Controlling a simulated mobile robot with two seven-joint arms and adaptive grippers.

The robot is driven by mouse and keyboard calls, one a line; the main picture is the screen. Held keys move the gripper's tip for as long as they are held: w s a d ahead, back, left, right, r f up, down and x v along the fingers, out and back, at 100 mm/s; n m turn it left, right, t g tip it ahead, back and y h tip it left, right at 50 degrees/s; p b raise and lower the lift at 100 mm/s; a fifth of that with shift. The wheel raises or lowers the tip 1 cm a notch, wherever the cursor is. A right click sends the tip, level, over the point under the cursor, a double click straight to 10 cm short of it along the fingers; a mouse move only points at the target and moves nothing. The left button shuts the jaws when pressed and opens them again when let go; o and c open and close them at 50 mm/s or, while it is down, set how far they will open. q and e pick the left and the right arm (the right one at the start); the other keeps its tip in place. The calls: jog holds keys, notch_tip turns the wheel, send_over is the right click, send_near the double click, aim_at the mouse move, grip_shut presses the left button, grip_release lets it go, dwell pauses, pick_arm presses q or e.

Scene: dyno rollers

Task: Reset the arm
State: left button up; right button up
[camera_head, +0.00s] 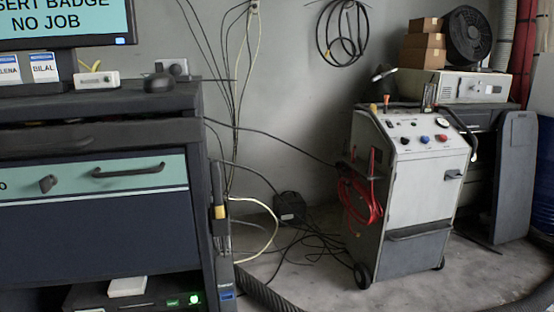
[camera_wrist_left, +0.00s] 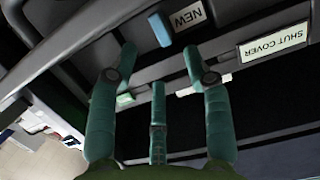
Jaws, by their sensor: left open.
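My left gripper (camera_wrist_left: 159,70) shows only in the left wrist view. Its green fingers are spread apart with nothing between them, so it is open and empty. Beyond the fingers is a dark ledge or panel edge with an upside-down "SHUT COVER" label (camera_wrist_left: 274,40) at the right and a "NEW" label (camera_wrist_left: 188,16) at the top. I cannot tell whether the fingers touch it. Neither arm shows in the head view, and my right gripper is in no view.
A dark cabinet (camera_head: 95,240) with a teal drawer and a monitor (camera_head: 60,22) stands at the left. A wheeled grey machine (camera_head: 420,185) with a red cable (camera_head: 360,195) stands at the right. Black cables (camera_head: 300,240) lie on the floor between them. A thick hose (camera_head: 265,293) runs along the front.

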pick_arm(q)
jog(key=s+d+f+m+g+h, duration=0.15)
jog(key=s+d+f+g, duration=0.3)
jog(key=s+f, duration=0.5)
jog(key=s+d+f+m+g+h, duration=0.15)
jog(key=s+d+f+g, duration=0.3)
jog(key=s+f, duration=0.55)
jog(key=s+d+f+m+g+h, duration=0.15)
jog(key=s+d+f+g, duration=0.3)
jog(key=s+f, duration=0.55)
jog(key=s+a+r+p, duration=0.1)
jog(key=s+r+p, duration=0.4)
jog(key=s+p, duration=0.4)
jog(key=s+r+p, duration=0.4)
jog(key=s+p, duration=0.5)
jog(key=p, duration=0.3)
jog(key=shift+s+a+r+m+g+y, duration=0.3)
jog(key=shift+a+r+m+g+y, duration=0.05)
jog(key=shift+r+g, duration=0.1)
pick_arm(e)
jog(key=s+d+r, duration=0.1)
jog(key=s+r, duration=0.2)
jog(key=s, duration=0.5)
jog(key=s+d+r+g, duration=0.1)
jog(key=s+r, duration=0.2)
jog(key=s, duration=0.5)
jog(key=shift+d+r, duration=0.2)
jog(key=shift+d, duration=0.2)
